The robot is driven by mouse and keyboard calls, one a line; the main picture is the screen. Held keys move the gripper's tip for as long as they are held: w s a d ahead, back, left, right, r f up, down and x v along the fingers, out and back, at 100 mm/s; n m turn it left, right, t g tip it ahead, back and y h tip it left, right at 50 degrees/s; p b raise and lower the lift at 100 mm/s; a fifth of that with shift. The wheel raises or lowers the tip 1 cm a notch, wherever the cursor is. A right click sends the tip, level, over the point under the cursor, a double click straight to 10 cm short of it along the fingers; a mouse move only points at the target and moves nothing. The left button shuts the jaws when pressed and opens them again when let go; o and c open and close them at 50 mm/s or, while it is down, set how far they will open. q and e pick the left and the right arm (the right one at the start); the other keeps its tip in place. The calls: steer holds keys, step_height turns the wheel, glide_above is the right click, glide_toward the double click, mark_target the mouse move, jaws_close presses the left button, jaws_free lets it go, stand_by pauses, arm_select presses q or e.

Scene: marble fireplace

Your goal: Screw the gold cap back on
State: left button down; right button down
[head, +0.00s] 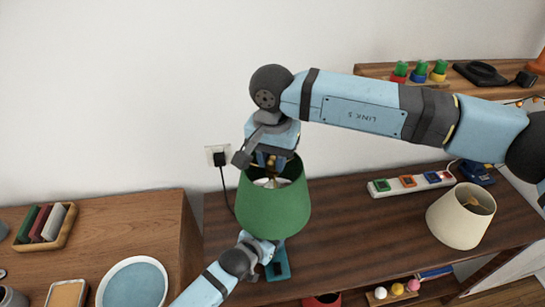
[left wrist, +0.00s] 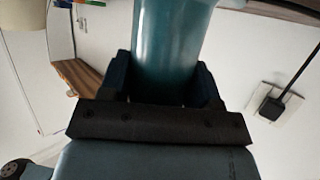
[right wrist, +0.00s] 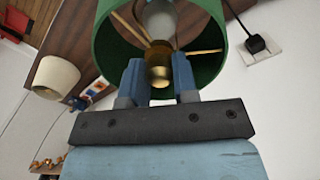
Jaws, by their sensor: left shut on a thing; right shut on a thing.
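A lamp with a green shade (head: 273,207) stands upright on the brown table, its teal base (head: 278,264) partly hidden by the shade and my left arm. My left gripper (head: 264,248) is shut on the teal lamp body (left wrist: 170,50), which fills the space between its fingers. My right gripper (head: 270,160) points down into the shade's open top. It is shut on the gold cap (right wrist: 159,74), which shows between its blue fingers. The cap lines up with the gold hub and spokes (right wrist: 205,52) near the bulb (right wrist: 160,20). I cannot tell whether its thread is engaged.
A cream lampshade (head: 455,222) and a white power strip (head: 405,184) are to the right. A wall outlet (head: 217,155) with a plugged-in black cord is behind. A round blue-topped dish (head: 133,284) and a wooden tray (head: 65,237) are left.

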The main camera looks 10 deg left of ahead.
steer(key=m, duration=0.4)
steer(key=shift+m, duration=0.3)
steer(key=m, duration=0.4)
steer(key=shift+m, duration=0.3)
steer(key=m, duration=0.8)
steer(key=shift+m, duration=0.3)
steer(key=m, duration=0.4)
steer(key=shift+m, duration=0.3)
steer(key=m, duration=1.1)
steer(key=shift+f, duration=0.1)
steer(key=c, duration=0.8)
jaws_free()
